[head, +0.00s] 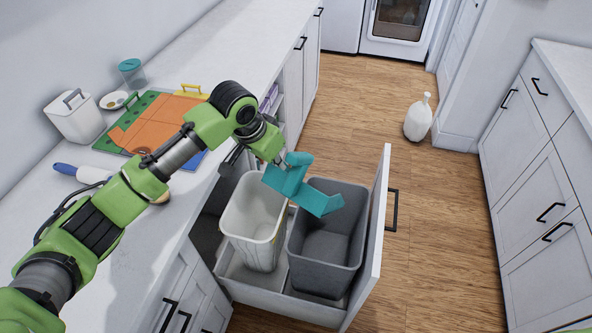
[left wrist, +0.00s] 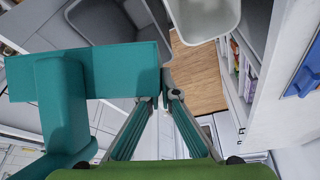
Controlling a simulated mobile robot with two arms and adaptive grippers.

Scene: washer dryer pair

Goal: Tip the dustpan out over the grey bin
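My left gripper (head: 279,161) is at the dustpan's upper left end, above the white bin. In the left wrist view, its fingertips (left wrist: 166,97) are close together at the edge of the dustpan (left wrist: 110,72), shut on it. The grey bin (left wrist: 95,20) shows behind the dustpan there. I see no debris on the dustpan, and the visible inside of the grey bin looks empty. My right gripper is out of view.
The white bin (head: 245,225) stands left of the grey bin in the same open drawer (head: 369,240). A white jug (head: 418,120) stands on the otherwise clear floor.

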